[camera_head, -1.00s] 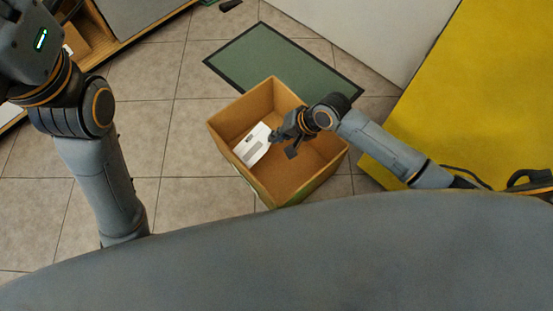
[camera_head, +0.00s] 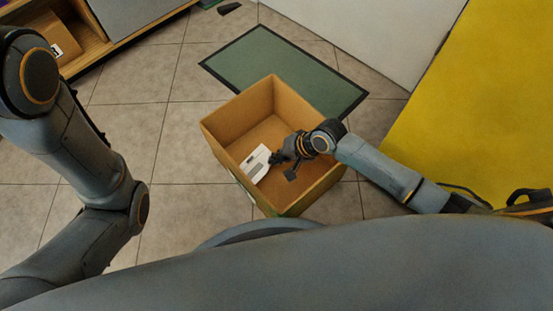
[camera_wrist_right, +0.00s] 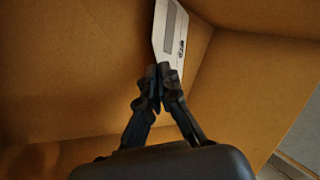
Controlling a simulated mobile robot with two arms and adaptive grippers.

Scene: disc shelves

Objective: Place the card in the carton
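The card (camera_head: 256,163) is white with a grey strip, and it is inside the open brown carton (camera_head: 222,152). My right gripper (camera_head: 277,158) reaches into the carton from the right. In the right wrist view my right gripper (camera_wrist_right: 163,72) has its fingertips close together on the near end of the card (camera_wrist_right: 171,35), which sticks out beyond them. The carton's brown walls (camera_wrist_right: 75,70) fill most of that view. I cannot tell whether the card touches the carton's floor or wall. My left arm shows at the left, but its gripper is out of the picture.
A green mat with a dark border (camera_head: 285,65) lies on the tiled floor behind the carton. A yellow surface (camera_head: 480,100) is at the right. A wooden shelf (camera_head: 92,42) holding a small box (camera_head: 48,40) is at the upper left. Tiles (camera_head: 175,165) left of the carton are clear.

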